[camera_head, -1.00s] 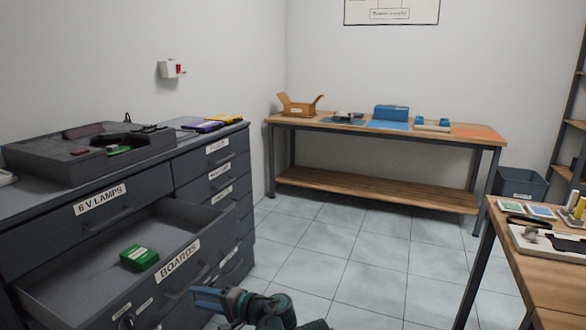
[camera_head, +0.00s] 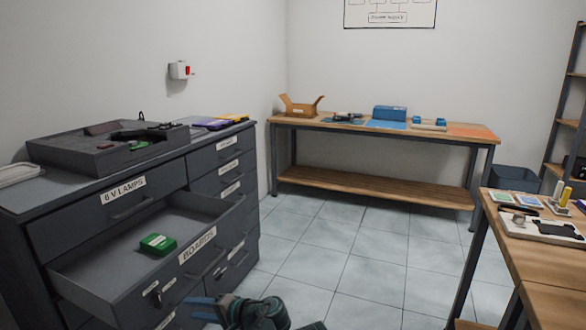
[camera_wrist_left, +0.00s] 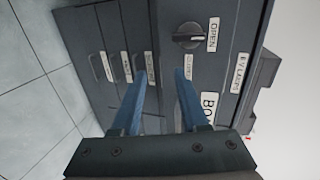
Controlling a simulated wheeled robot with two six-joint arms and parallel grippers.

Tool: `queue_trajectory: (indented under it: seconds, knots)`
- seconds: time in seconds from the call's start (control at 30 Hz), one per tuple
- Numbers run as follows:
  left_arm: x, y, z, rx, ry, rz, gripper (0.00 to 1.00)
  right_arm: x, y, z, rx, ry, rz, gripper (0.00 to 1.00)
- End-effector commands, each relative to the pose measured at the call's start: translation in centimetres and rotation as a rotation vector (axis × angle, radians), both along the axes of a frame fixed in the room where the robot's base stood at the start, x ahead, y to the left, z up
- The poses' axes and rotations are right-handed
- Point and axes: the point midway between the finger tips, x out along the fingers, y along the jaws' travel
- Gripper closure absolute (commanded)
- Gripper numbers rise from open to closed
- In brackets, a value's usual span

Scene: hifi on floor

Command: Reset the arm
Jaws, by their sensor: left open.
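My left gripper (camera_head: 207,310) shows at the bottom of the head view, in front of the open drawer and low beside the cabinet. In the left wrist view my left gripper (camera_wrist_left: 158,82) has its two blue fingers apart, with nothing between them. They point at the grey cabinet front. The drawer labelled BOARDS (camera_head: 212,254) is pulled out and holds a green box (camera_head: 158,244). My right gripper is not in view.
A grey cabinet (camera_head: 120,205) stands at the left, with a dark tray unit (camera_head: 95,155) on top. A wooden workbench (camera_head: 385,134) stands at the back wall. Another wooden table (camera_head: 540,255) is at the right. The tiled floor (camera_head: 345,250) between them is clear.

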Motion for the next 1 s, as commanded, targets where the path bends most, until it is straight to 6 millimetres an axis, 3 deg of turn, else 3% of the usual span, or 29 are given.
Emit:
queue_trajectory:
  seconds: [0.27,0.5,0.7,1.0]
  knots:
    - [-1.5,0.9,-3.6,-0.176,0.045,0.046,0.56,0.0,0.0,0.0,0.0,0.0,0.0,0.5]
    - [-3.7,0.8,-8.6,-0.452,0.103,0.113,0.56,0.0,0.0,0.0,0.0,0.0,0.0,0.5]
    - [-6.0,-1.1,-12.7,-0.757,0.145,0.18,0.56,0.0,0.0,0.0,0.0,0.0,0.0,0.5]
    - [-7.8,-4.5,-15.0,-1.079,0.173,0.239,0.56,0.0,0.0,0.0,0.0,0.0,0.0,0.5]
